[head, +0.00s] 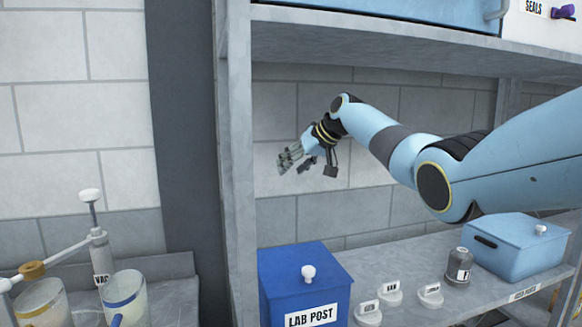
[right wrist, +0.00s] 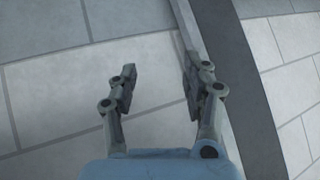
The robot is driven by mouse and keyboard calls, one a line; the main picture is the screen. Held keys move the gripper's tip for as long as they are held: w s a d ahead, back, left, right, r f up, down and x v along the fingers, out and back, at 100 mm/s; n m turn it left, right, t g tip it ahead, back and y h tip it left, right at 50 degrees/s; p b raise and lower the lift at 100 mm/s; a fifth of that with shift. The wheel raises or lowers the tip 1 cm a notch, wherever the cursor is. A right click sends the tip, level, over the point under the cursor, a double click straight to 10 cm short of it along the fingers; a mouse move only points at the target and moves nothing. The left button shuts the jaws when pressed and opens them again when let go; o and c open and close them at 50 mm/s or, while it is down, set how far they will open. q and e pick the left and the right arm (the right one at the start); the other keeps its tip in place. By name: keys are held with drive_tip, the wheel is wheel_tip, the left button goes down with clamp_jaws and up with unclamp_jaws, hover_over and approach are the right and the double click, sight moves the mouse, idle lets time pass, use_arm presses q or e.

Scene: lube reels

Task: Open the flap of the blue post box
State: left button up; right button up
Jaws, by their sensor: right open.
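The blue post box (head: 285,296) stands on the lower shelf in the head view, with a "LAB POST" label on its front. Its top is closed and carries a white knob (head: 308,272). My right gripper (head: 291,160) is open and empty, in the air above the box and apart from it. The box is not in the right wrist view. My left gripper is not in view.
A shelf post (head: 240,180) stands just left of the box, and an upper shelf (head: 400,45) is overhead. Right of the box are small white labelled pieces (head: 390,293), a grey canister (head: 459,268) and a light blue bin (head: 520,246). Glass jars (head: 125,298) stand at left.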

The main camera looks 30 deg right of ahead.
wheel_tip(320, 180, up, 6)
drive_tip(key=s+d+p, duration=0.1)
drive_tip(key=d+p, duration=0.1)
drive_tip(key=shift+s+d+r, duration=0.15)
drive_tip(key=shift+s, duration=0.2)
idle(0.4)
drive_tip(key=s+d+r, duration=0.1)
drive_tip(key=s+d, duration=0.1)
drive_tip(key=s, duration=0.5)
drive_tip(key=s+d+r, duration=0.2)
drive_tip(key=s, duration=0.6)
drive_tip(key=shift+d+r, duration=0.15)
drive_tip(key=shift+d, duration=0.1)
